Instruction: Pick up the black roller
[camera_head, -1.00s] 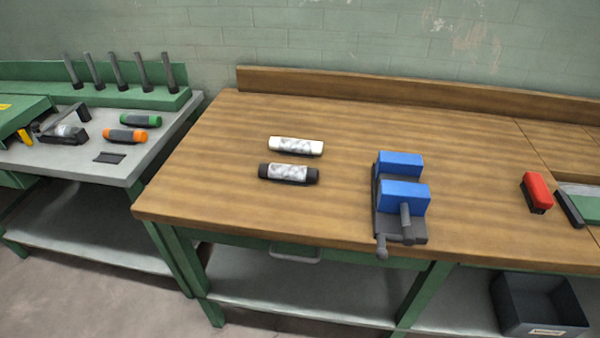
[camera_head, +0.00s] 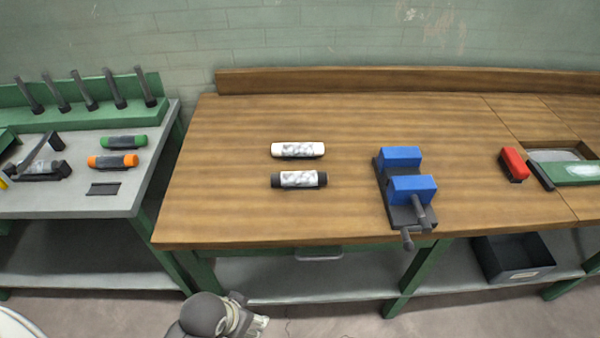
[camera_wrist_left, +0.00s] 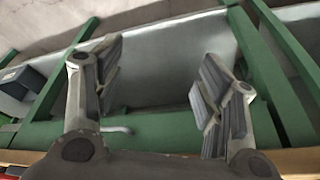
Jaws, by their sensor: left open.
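The black roller (camera_head: 299,180), with black ends and a pale mottled middle, lies on the wooden workbench (camera_head: 230,215), just in front of a white roller (camera_head: 298,150). My left gripper (camera_head: 258,322) shows in part at the bottom of the head view, low and in front of the bench, well apart from the roller. In the left wrist view my left gripper (camera_wrist_left: 160,85) has its two fingers spread wide with nothing between them. The roller is not seen in that view. My right gripper is not in view.
A blue vise (camera_head: 408,187) stands right of the rollers. A red-handled tool (camera_head: 514,163) lies farther right. A grey side table (camera_head: 60,205) at left holds green and orange rollers. A dark bin (camera_head: 512,258) sits on the lower shelf. Bench space left of the rollers is clear.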

